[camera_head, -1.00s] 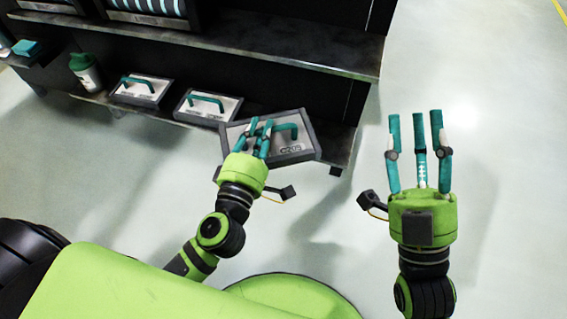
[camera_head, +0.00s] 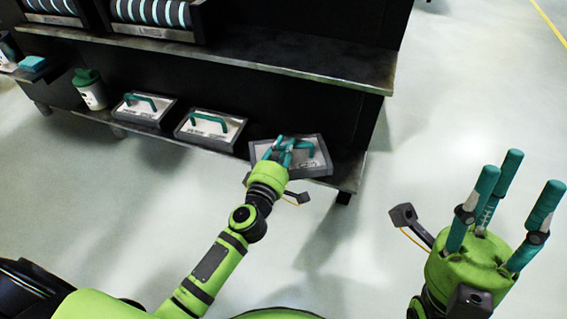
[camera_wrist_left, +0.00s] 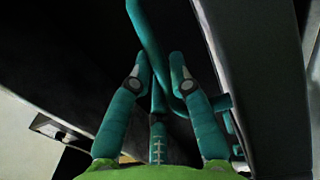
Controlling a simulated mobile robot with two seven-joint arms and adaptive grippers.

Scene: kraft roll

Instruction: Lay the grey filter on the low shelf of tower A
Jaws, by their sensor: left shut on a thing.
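The grey filter (camera_head: 312,166) is a flat panel with a dark grey frame and a teal handle. It is at the right end of the low shelf (camera_head: 349,170), roughly in line with two similar panels. I cannot tell whether it fully rests on the shelf. My left gripper (camera_head: 284,148) is shut on its handle and hides part of it. In the left wrist view the fingers (camera_wrist_left: 160,75) close around the teal handle (camera_wrist_left: 146,35), and the panel's underlying face is dark. My right gripper (camera_head: 506,190) is open and empty over the floor at the right.
Two similar panels, one beside the filter (camera_head: 211,126) and one further left (camera_head: 144,107), lie on the low shelf. A white bottle with a green lid (camera_head: 91,90) stands further left. The upper shelf (camera_head: 300,57) overhangs behind. The floor at the right is clear.

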